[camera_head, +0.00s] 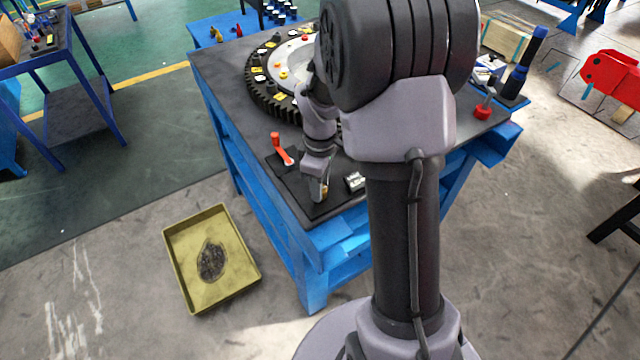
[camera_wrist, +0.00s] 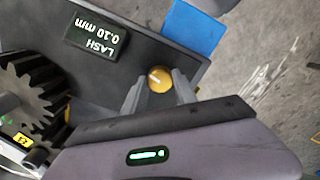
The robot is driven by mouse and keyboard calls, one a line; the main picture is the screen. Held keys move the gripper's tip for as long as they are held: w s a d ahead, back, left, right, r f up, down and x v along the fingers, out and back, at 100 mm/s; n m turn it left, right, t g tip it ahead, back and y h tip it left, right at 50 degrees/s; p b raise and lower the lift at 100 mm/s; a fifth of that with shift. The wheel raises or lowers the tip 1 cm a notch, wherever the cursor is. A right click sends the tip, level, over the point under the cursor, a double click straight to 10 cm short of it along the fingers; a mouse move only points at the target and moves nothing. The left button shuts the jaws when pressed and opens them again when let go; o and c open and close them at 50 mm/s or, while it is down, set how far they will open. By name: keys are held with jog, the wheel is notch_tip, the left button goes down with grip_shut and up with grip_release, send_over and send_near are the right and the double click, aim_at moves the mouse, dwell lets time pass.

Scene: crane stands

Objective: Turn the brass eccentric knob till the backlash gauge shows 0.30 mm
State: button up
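The brass knob (camera_wrist: 160,78), round with a pale index mark on top, sits near the corner of the dark bench top. It lies between the two fingers of my gripper (camera_wrist: 158,83), which stand on either side of it. The fingers look open, with a small gap to the knob; light contact is hard to rule out. In the head view my gripper (camera_head: 320,191) points down at the bench corner, and the knob is mostly hidden. The backlash gauge (camera_wrist: 97,38) is a black box reading LASH 0.10 mm, upside down in the wrist view. It also shows in the head view (camera_head: 355,182).
A large dark toothed gear (camera_head: 268,98) lies on the blue bench, with a small gear (camera_wrist: 28,92) meshing area near the gauge. A red-handled lever (camera_head: 281,150) stands left of my gripper. A yellow tray (camera_head: 185,285) lies on the floor.

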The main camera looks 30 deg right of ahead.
grip_shut()
jog(key=shift+m, duration=0.4)
jog(key=m, duration=0.2)
jog(key=shift+m, duration=0.4)
jog(key=m, duration=0.4)
jog(key=shift+m, duration=0.3)
jog(key=m, duration=0.4)
jog(key=shift+m, duration=1.8)
